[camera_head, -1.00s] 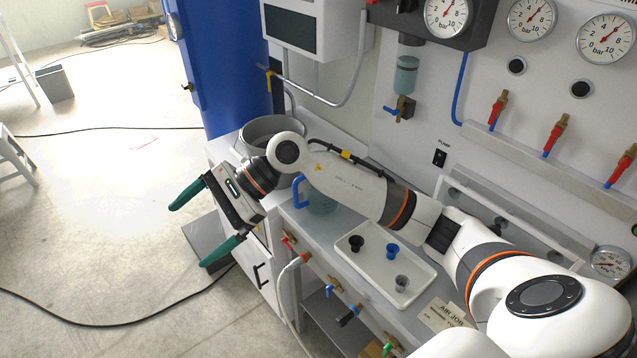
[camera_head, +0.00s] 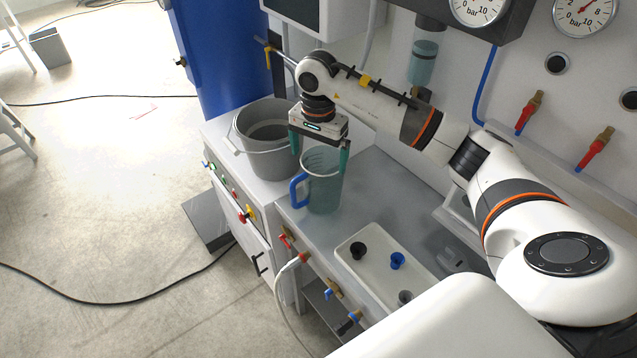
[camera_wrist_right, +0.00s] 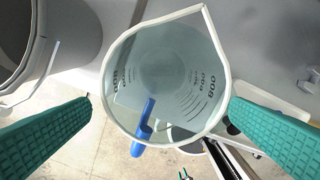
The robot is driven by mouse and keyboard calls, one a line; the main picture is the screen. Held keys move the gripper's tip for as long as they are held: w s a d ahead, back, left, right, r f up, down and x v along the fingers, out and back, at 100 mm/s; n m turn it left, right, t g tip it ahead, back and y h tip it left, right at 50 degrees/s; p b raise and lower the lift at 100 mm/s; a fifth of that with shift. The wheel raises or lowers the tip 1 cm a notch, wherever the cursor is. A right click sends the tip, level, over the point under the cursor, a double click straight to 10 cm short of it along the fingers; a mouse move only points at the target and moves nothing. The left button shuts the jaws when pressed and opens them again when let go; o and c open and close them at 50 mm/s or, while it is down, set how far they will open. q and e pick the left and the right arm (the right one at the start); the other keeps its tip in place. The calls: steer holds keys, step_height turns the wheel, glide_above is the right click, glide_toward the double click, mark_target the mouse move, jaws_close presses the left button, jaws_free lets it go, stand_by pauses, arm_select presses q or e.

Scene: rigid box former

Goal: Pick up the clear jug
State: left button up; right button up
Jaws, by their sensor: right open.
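The clear jug (camera_head: 323,183) stands upright on the grey worktop, with its blue handle to the left in the head view. In the right wrist view the jug (camera_wrist_right: 165,75) is seen from above, with its open rim, measuring marks and blue handle visible. My right gripper (camera_head: 321,158) is over the jug, pointing down. Its two green fingers are open on opposite sides of the rim, and I see a gap between each finger and the wall in the wrist view. My left gripper is not in view.
A grey bucket (camera_head: 262,160) stands close to the left of the jug. A white tray (camera_head: 375,282) with black, blue and grey cups lies in front. A transparent cylinder (camera_head: 422,62) hangs on the wall panel behind. Coloured valves line the worktop's front edge.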

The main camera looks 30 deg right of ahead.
mark_target(320, 169)
step_height(320, 169, down, 5)
steer(key=shift+s+d+f+p, duration=0.15)
steer(key=shift+p, duration=1.1)
steer(key=c, duration=0.6)
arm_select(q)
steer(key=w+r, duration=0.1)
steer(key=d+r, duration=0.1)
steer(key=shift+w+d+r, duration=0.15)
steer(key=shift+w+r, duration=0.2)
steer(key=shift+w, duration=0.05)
arm_select(e)
steer(key=c, duration=0.6)
